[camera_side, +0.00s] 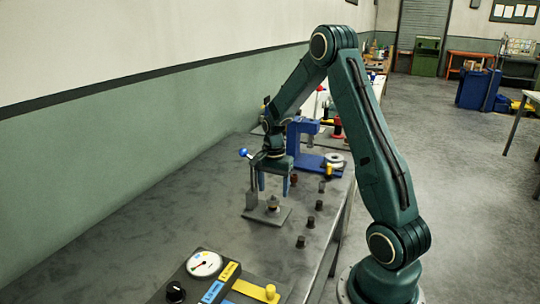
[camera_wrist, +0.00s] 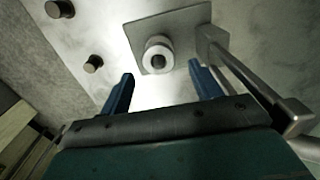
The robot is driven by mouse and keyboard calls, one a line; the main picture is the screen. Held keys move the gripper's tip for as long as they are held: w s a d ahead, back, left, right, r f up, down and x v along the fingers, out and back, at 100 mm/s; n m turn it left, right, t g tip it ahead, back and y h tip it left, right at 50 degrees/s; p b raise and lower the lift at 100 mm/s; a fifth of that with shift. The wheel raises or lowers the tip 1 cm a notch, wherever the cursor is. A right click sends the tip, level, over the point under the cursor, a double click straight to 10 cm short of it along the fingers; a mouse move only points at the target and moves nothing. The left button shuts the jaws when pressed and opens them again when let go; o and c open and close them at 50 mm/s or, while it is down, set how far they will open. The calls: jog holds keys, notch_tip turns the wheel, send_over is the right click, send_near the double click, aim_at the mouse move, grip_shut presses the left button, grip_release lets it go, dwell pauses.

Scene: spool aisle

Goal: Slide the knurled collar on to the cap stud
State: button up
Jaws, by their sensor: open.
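My gripper (camera_side: 274,190) points down with its two blue fingers apart and nothing between them. It is above a small grey plate (camera_side: 283,220). On this plate stands a short round piece (camera_side: 272,203) with a dark top. In the wrist view the plate (camera_wrist: 188,19) lies ahead of my open gripper (camera_wrist: 160,85). There the piece (camera_wrist: 158,49) looks like a pale ring around a dark centre, just beyond the fingertips and apart from them. I cannot tell whether this is the knurled collar, the cap stud, or one on the other.
A metal post (camera_side: 251,187) with a blue-ball lever (camera_side: 243,152) rises at the plate's left edge, close to my gripper. Several dark knobs (camera_side: 310,221) line the bench's right side. A blue machine (camera_side: 300,135) stands behind; a gauge panel (camera_side: 203,264) is in front.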

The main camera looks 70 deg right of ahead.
notch_tip(320, 180, up, 12)
jog(key=shift+f, duration=0.25)
jog(key=shift+a, duration=0.1)
dwell(0.6)
jog(key=s+a+r+n+t, duration=0.1)
jog(key=s+a+r+n, duration=0.3)
jog(key=a, duration=0.4)
jog(key=s+a+r+n+t, duration=0.2)
jog(key=a+r+n, duration=0.35)
jog(key=a, duration=0.25)
jog(key=s+a+n+t, duration=0.2)
jog(key=s+a+n, duration=0.6)
jog(key=s, duration=0.3)
jog(key=shift+a+t, duration=0.3)
jog(key=shift+a, duration=0.35)
jog(key=shift+n, duration=0.25)
jog(key=shift+c, duration=0.2)
